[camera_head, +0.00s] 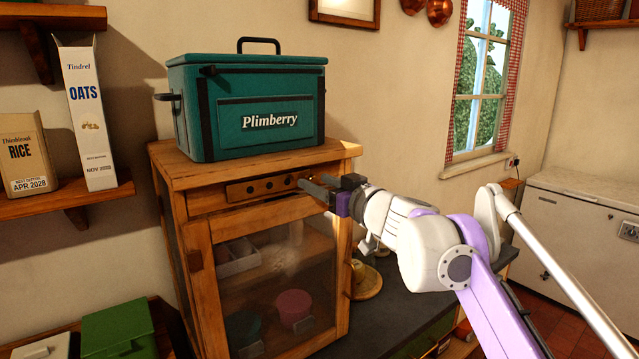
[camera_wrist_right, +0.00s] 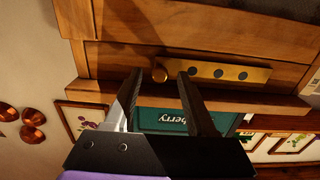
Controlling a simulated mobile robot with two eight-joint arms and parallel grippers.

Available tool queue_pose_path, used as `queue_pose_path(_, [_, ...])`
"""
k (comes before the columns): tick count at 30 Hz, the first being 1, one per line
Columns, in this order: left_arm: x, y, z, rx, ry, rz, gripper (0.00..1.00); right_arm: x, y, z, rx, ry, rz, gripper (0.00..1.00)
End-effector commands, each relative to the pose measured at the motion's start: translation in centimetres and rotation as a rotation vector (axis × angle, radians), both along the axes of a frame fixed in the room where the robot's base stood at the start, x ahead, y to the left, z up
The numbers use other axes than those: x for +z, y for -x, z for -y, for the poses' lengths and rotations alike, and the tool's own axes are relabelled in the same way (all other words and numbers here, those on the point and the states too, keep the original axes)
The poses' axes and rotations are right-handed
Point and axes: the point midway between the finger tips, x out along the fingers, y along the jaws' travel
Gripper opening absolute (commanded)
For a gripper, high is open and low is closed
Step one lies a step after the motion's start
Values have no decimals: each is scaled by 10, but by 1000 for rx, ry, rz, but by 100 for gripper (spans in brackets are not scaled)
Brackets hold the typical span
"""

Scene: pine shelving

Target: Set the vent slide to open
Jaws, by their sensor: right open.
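The vent slide (camera_head: 265,187) is a wooden strip with dark round holes across the top front of the pine cabinet, above its mesh door. It also shows in the right wrist view (camera_wrist_right: 232,73), with a round knob (camera_wrist_right: 160,73) at one end. My right gripper (camera_head: 314,186) is at the strip's right end, and its fingers hide most of the knob in the head view. In the right wrist view the right gripper (camera_wrist_right: 159,80) is open, its two fingertips on either side of the knob, with visible gaps. Whether a finger touches it, I cannot tell. My left gripper is out of view.
A teal Plimberry box (camera_head: 240,105) stands on the cabinet (camera_head: 190,178). Behind the mesh door (camera_head: 265,270) are dim dishes. An oats box (camera_head: 88,115) and a rice box (camera_head: 28,150) stand on the left shelf. A dark worktop (camera_head: 395,300) lies to the right.

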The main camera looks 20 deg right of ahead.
Motion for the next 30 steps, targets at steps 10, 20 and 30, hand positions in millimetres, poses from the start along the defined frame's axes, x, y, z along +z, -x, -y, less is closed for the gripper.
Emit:
queue_pose_path(10, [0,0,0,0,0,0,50,0,-2,-1,0,0,0,47])
queue_pose_path(20, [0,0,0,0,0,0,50,0,-2,-1,0,0,0,0])
queue_pose_path(30, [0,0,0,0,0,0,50,0,-2,-1,0,1,0,0])
